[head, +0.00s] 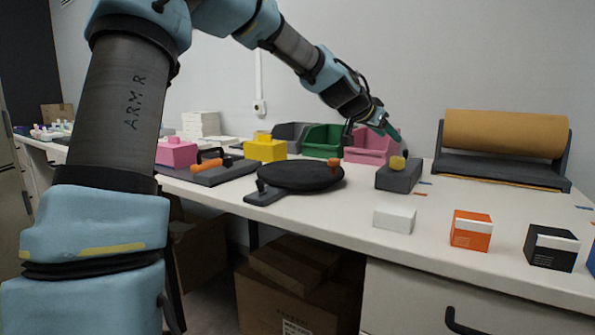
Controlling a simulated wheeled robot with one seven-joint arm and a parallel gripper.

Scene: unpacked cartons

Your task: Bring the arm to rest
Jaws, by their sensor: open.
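My arm reaches in from the left and stretches over the white table (330,215) toward the right. My gripper (393,139) is open above the table, in front of the pink bin (368,148). Its fingers point down to the right, near a dark grey block (399,178) with a yellow ball-like thing (398,163) on top. The gripper looks apart from the yellow thing, though its fingertips are small and partly hard to make out.
A black round turntable (300,176) bears a small orange thing. A white box (394,219), an orange box (471,231) and a black box (551,247) line the front edge. A brown roll on a stand (505,132), a green bin (323,139) and a yellow block (265,150) stand behind.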

